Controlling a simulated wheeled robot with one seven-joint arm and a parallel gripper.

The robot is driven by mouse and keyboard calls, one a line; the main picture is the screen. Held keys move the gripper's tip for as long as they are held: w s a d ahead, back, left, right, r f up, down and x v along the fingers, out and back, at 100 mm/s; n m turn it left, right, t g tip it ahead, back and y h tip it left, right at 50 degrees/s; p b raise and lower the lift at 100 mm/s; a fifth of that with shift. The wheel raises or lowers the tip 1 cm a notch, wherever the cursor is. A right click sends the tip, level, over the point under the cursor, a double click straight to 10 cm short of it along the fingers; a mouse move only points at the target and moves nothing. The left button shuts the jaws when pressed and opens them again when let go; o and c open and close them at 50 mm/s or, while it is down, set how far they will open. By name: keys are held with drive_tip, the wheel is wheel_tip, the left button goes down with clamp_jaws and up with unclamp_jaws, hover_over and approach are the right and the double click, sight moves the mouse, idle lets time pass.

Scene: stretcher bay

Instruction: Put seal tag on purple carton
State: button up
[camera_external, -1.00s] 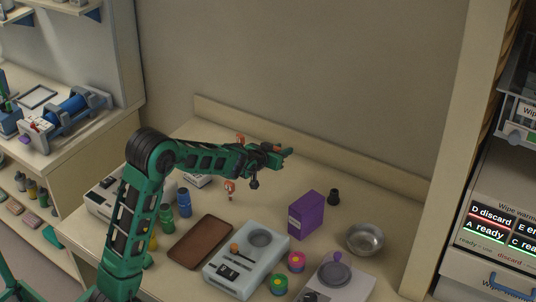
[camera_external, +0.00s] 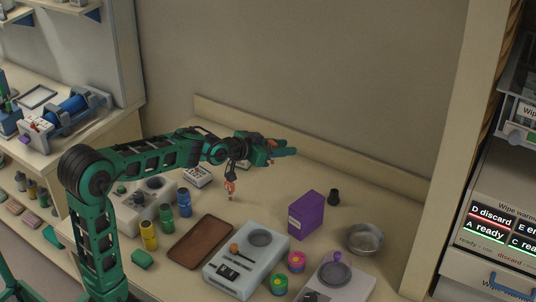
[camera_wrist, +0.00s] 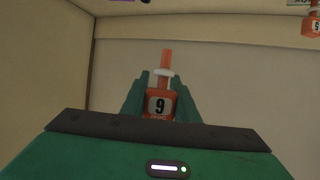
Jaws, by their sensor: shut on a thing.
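My gripper (camera_external: 290,151) is over the back of the table, left of and behind the purple carton (camera_external: 306,214). In the wrist view my gripper (camera_wrist: 160,82) is shut on an orange seal tag (camera_wrist: 158,106) with a white collar and a label marked 9. The tag sits between the green fingers, its narrow orange end pointing up in that picture. The carton stands upright on the table, apart from the gripper. A purple patch at the top edge of the wrist view is too cut off to identify.
Another orange tag (camera_external: 229,189) stands on the table below the arm. A black bottle (camera_external: 333,197) and metal bowl (camera_external: 364,238) are near the carton. A brown tray (camera_external: 201,241), grey device (camera_external: 246,261) and coloured jars are in front. The back right tabletop is clear.

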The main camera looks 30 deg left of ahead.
drive_tip(key=d+f, duration=0.2)
drive_tip(key=d, duration=0.2)
drive_tip(key=w+d+f, duration=0.1)
drive_tip(key=d+f, duration=0.1)
drive_tip(key=d, duration=0.1)
drive_tip(key=d+f, duration=0.2)
drive_tip(key=d, duration=0.2)
drive_tip(key=shift+w+d+f, duration=0.3)
drive_tip(key=shift+d, duration=0.05)
drive_tip(key=shift+f, duration=2)
drive_tip(key=shift+f, duration=0.15)
drive_tip(key=o, duration=0.9)
drive_tip(key=shift+o, duration=0.5)
